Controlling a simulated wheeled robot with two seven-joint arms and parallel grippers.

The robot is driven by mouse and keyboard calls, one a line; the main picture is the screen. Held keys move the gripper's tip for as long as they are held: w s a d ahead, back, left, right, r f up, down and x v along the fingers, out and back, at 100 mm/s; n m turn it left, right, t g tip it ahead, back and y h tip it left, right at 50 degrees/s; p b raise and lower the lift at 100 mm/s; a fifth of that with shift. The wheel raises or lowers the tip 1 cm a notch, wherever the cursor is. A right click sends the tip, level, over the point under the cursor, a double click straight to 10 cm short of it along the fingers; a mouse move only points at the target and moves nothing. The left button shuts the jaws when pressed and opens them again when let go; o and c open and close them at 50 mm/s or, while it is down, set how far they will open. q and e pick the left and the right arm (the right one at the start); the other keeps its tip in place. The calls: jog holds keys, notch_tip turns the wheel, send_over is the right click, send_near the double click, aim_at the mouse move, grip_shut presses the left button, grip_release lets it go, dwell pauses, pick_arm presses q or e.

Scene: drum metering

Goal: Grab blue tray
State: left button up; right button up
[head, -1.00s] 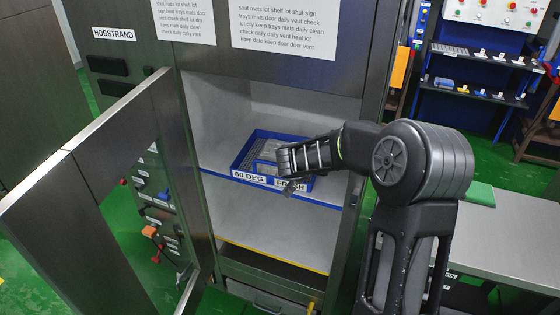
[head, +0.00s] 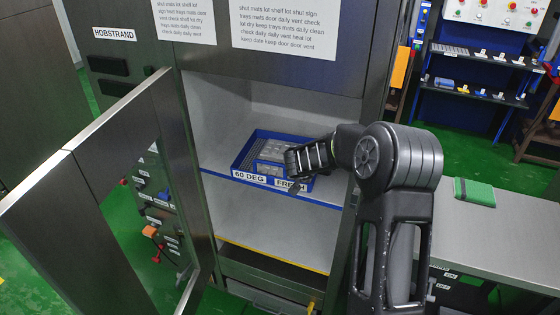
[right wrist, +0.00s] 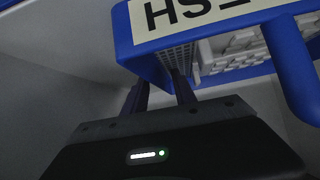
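The blue tray (head: 240,160) sits on the middle shelf of the open cabinet. Its front has labels "60 DEG" and "FRESH", and it holds pale grey pieces. My right gripper (head: 293,187) reaches in from the right, at the tray's front right, hiding part of the "FRESH" label. My left gripper is not in view.
The cabinet door (head: 105,110) stands open at the left. The blue-edged shelf (head: 222,178) has bare room left of the tray. A grey counter (head: 500,235) with a green item (head: 475,193) stands at the right. A shelf rack (head: 475,90) is behind.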

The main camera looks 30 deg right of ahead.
jog(key=shift+c, duration=0.5)
grip_shut()
dwell(1.1)
jog(key=shift+r, duration=0.1)
